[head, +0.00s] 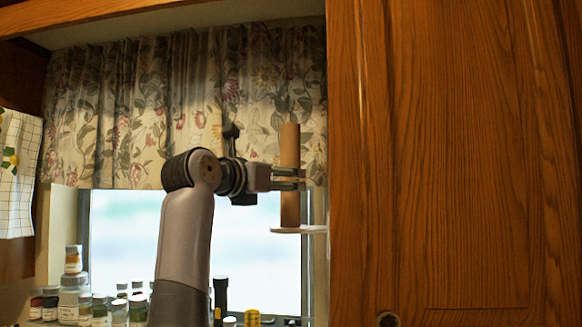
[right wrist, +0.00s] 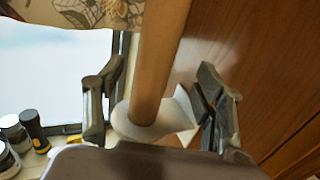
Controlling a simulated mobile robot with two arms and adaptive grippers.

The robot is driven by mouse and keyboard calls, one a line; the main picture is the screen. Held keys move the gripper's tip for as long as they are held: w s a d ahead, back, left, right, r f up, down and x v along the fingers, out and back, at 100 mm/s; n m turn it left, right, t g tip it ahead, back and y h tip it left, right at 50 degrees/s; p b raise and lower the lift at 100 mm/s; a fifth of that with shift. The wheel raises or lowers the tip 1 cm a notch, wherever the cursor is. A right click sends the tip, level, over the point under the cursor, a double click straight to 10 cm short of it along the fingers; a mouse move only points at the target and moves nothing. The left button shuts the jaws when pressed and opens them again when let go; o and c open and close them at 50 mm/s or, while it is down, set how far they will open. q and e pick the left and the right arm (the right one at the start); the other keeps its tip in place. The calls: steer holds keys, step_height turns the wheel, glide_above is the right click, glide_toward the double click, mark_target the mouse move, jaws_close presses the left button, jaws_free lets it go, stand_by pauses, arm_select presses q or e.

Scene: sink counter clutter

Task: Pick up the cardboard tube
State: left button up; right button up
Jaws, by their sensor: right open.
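The cardboard tube (head: 290,147) is a plain brown cylinder standing upright on a small white round stand (head: 285,230) beside the cabinet. My right gripper (head: 290,179) is at the tube's middle height, with its fingers reaching in from the left. In the right wrist view the tube (right wrist: 160,60) stands between the two spread fingers of my right gripper (right wrist: 160,105). The gap to the right finger looks small there, and whether either finger touches the tube is not clear. The white stand (right wrist: 128,124) shows under the tube's foot. My left gripper is not in view.
A large wooden cabinet door (head: 450,150) stands close on the right of the tube. A flowered curtain (head: 110,110) hangs over the window (head: 130,235) behind. Several jars (head: 74,290) crowd the sill at lower left, and a dark bottle (head: 220,295) stands below my arm.

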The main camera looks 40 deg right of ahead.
steer(key=shift+w+d, duration=0.15)
steer(key=shift+d, duration=0.1)
steer(key=p+x, duration=0.2)
steer(key=x, duration=0.1)
steer(key=r+p+x, duration=0.1)
steer(key=p+x, duration=0.1)
steer(key=shift+w, duration=0.25)
steer(key=shift+d+f, duration=0.1)
steer(key=shift+d, duration=0.15)
steer(key=shift+a, duration=0.15)
steer(key=shift+a, duration=0.15)
steer(key=shift+c, duration=1.2)
steer(key=c, duration=0.6)
